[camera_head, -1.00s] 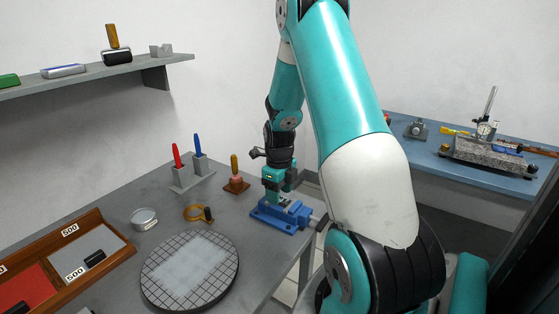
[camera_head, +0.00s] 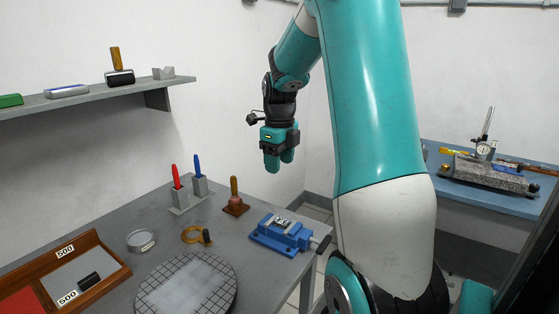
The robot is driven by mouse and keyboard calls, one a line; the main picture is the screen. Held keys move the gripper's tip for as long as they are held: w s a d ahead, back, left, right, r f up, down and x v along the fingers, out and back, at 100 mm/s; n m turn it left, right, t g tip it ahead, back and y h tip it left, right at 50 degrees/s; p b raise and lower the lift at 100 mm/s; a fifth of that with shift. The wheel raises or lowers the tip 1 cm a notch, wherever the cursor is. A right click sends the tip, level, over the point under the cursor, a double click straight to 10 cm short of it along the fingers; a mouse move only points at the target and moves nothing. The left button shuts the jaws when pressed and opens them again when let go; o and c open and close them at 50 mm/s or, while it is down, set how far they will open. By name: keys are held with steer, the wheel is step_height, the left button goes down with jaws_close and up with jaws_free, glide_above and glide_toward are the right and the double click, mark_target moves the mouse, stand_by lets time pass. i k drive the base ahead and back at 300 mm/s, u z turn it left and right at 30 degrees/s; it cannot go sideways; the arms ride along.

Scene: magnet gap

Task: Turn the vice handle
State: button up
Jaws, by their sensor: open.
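The blue vice (camera_head: 277,238) sits at the right edge of the grey bench. Its handle (camera_head: 323,244) sticks out past the bench edge on the right side of the vice. A small dark and light piece (camera_head: 283,223) shows at the vice's jaws; I cannot tell what it is. My gripper (camera_head: 279,165) is open, pointing down, well above the vice and the bench. It is apart from the handle, and nothing shows between its fingers.
A shelf (camera_head: 100,94) hangs at left. A blue table (camera_head: 455,204) stands behind at right.

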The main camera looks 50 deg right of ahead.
mark_target(320, 250)
steer(key=z, duration=1.35)
